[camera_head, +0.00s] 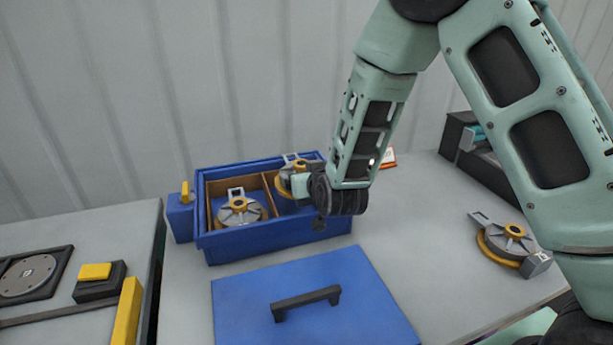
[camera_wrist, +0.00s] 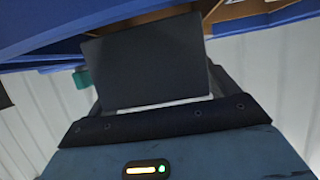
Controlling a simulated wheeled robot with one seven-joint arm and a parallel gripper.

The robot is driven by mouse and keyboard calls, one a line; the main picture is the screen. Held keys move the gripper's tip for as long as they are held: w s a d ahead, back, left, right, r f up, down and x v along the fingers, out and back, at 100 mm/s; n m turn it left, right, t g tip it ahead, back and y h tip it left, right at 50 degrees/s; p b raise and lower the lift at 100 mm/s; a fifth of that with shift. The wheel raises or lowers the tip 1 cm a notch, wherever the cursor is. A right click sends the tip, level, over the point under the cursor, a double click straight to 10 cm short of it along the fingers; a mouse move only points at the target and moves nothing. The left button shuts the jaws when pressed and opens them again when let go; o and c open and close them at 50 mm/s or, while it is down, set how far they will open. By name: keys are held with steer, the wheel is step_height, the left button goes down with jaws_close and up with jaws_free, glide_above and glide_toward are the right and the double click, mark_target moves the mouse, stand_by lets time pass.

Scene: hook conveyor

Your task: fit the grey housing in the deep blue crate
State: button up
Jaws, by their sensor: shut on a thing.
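The deep blue crate (camera_head: 285,237) stands open on the grey table in the head view, with wooden dividers inside. A grey housing (camera_head: 241,213) with a yellow rim sits in its left compartment. My gripper (camera_head: 303,186) is shut on another grey housing (camera_head: 284,178), at the crate's right compartment. My wrist and gripper hide part of this housing, and I cannot tell whether it touches the compartment floor. In the wrist view, the blue crate (camera_wrist: 60,30) crosses the top; a dark block fills the middle, and the held housing is not clearly seen.
A blue lid (camera_head: 355,285) with a black handle lies in front of the crate. Another grey housing (camera_head: 508,243) lies on the table at right. A dark machine (camera_head: 459,135) stands at the back right. A separate grey bench (camera_head: 75,232) is at left.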

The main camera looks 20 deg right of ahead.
steer(key=shift+f+b, duration=2.25)
steer(key=shift+f, duration=0.15)
steer(key=shift+r, duration=0.15)
stand_by(0.5)
steer(key=shift+r+p, duration=2.35)
steer(key=shift+r, duration=1)
